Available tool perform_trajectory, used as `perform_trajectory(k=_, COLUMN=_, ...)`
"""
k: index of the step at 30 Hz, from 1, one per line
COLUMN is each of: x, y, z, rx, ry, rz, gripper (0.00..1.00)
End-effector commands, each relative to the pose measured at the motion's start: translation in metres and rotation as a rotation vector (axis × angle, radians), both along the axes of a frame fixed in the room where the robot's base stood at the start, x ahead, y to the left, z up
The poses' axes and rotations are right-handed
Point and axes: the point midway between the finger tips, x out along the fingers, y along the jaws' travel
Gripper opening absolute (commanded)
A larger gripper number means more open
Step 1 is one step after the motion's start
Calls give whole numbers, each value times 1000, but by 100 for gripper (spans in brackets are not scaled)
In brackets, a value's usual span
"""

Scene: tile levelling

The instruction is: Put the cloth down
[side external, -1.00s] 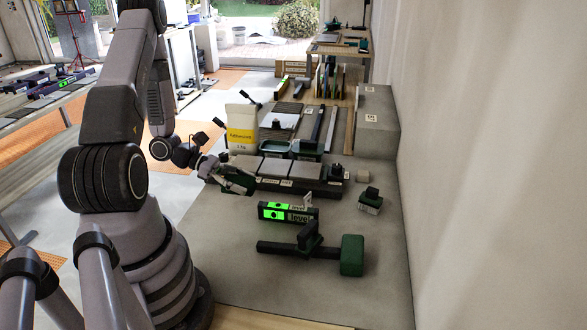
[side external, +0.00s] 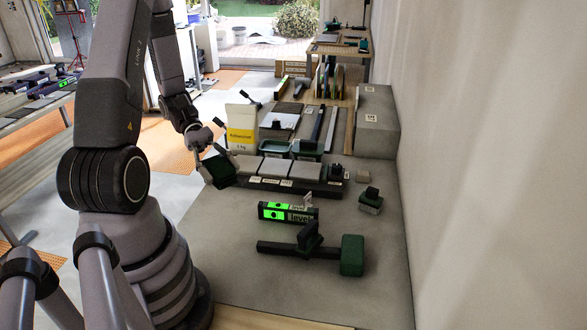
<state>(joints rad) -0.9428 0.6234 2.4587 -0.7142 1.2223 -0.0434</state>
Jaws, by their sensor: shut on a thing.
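My gripper (side external: 207,155) is at the left end of the row of grey tiles, pointing down. The fingertips are small and partly hidden by the green piece.
Grey tiles (side external: 276,168) lie in a row on a dark base. A level (side external: 288,212) with green displays and a green-headed mallet (side external: 352,255) lie in front. A white and yellow bag (side external: 241,128) stands behind. The front slab (side external: 225,240) is clear.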

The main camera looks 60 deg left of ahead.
Motion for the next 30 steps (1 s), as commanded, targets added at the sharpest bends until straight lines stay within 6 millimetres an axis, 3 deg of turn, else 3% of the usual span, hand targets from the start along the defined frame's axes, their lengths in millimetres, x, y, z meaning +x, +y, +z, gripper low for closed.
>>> perform_trajectory(k=3, x=-36, y=-8, z=-3, rx=-1, ry=-1, rz=-320, gripper=12)
perform_trajectory(k=7, x=-76, y=4, z=-6, rx=-2, ry=-1, rz=-698, gripper=12)
perform_trajectory(k=10, x=-99, y=26, z=-8, rx=-1, ry=0, rz=-991, gripper=12)
perform_trajectory(k=14, x=-113, y=66, z=-8, rx=-2, ry=0, rz=-1370, gripper=12)
perform_trajectory(k=17, x=-109, y=101, z=-8, rx=-2, ry=-1, rz=-1660, gripper=12)
perform_trajectory(k=21, x=-83, y=148, z=-5, rx=0, ry=0, rz=-2052, gripper=12)
perform_trajectory(k=25, x=-48, y=176, z=-1, rx=0, ry=0, rz=-2341, gripper=12)
perform_trajectory(k=30, x=-7, y=195, z=2, rx=0, ry=0, rz=-2607, gripper=12)
